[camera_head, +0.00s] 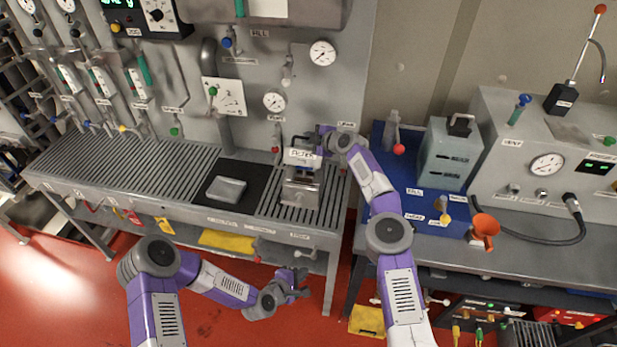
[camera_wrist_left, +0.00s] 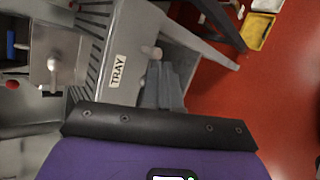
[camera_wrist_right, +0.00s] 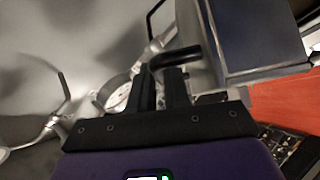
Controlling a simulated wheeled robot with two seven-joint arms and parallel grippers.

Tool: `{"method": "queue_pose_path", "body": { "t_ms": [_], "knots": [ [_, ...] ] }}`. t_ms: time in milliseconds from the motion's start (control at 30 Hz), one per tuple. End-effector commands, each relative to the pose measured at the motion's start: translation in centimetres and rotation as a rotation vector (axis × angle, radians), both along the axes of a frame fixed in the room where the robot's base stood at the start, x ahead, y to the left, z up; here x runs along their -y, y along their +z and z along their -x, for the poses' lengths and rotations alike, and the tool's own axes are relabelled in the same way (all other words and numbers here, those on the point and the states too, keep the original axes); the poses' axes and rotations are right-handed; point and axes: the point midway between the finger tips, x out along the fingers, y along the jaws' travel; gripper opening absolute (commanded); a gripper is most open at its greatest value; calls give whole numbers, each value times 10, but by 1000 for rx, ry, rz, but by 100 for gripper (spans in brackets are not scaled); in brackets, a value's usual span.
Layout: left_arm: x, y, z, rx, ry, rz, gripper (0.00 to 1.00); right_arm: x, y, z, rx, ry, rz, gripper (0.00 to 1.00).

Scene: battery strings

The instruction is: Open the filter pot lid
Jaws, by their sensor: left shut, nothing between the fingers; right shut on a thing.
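The filter pot (camera_head: 300,188) is a grey metal box on the slatted bench, with a labelled upper part (camera_head: 300,157) at its top. My right gripper (camera_head: 325,140) is at the pot's upper right rear. In the right wrist view its fingers (camera_wrist_right: 165,90) are shut on a black bent handle (camera_wrist_right: 178,56). Whether the lid is raised is hard to tell. My left gripper (camera_head: 297,288) is shut and empty, low in front of the bench and apart from the pot. Its fingers also show in the left wrist view (camera_wrist_left: 162,88), by the TRAY label.
A grey block (camera_head: 227,189) lies on a black mat left of the pot. Gauges and valves line the panel behind. A blue unit (camera_head: 425,190) with a grey box (camera_head: 447,155) and an orange funnel (camera_head: 485,230) stand at right. The slatted bench's left half is clear.

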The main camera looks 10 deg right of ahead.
Motion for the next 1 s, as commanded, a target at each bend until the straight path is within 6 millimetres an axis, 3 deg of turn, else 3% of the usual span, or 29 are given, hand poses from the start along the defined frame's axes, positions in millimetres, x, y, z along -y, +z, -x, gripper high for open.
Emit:
{"method": "queue_pose_path", "body": {
  "t_ms": [100, 267, 400, 600, 767, 1000],
  "knots": [
    [17, 21, -34, 5, 163, 232, 0, 0, 1, 0, 2, -1, -1, 0],
    [29, 54, -74, 3, 358, 581, 0, 0, 1, 0, 2, -1, -1, 0],
    [27, 83, -103, -4, 488, 887, 0, 0, 1, 0, 2, -1, -1, 0],
    [18, 111, -127, -15, 584, 1209, 0, 0, 1, 0, 2, -1, -1, 0],
    [13, 120, -135, -20, 609, 1323, 0, 0, 1, 0, 2, -1, -1, 0],
    [19, 126, -158, -17, 609, 1338, 0, 0, 1, 0, 2, -1, -1, 0]
  ]
}}
